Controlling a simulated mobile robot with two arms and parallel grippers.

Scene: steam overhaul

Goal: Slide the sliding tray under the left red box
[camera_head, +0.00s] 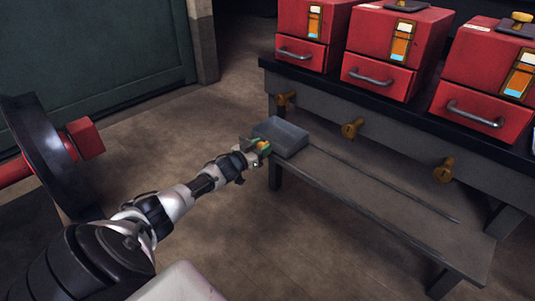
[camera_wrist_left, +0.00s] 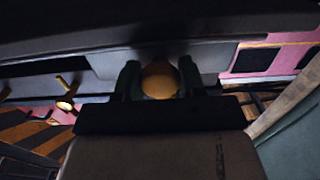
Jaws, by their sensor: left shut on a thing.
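The sliding tray (camera_head: 283,134) is a grey open box at the left end of the low shelf, below and slightly left of the left brass spout (camera_head: 286,99). The left red box (camera_head: 308,28) stands on the bench above it. My left gripper (camera_head: 262,147) is shut on the tray's round yellow knob, at the tray's near side. In the left wrist view the knob (camera_wrist_left: 160,80) sits between the two fingers. The tray's inside shows only in part. My right gripper is not in view.
The low shelf (camera_head: 375,200) is clear to the right of the tray, with a dark slot along it. The middle (camera_head: 398,45) and right red boxes (camera_head: 490,75) stand on the bench above more brass spouts. Open floor (camera_head: 240,220) lies in front. A red-handled dark wheel is at left.

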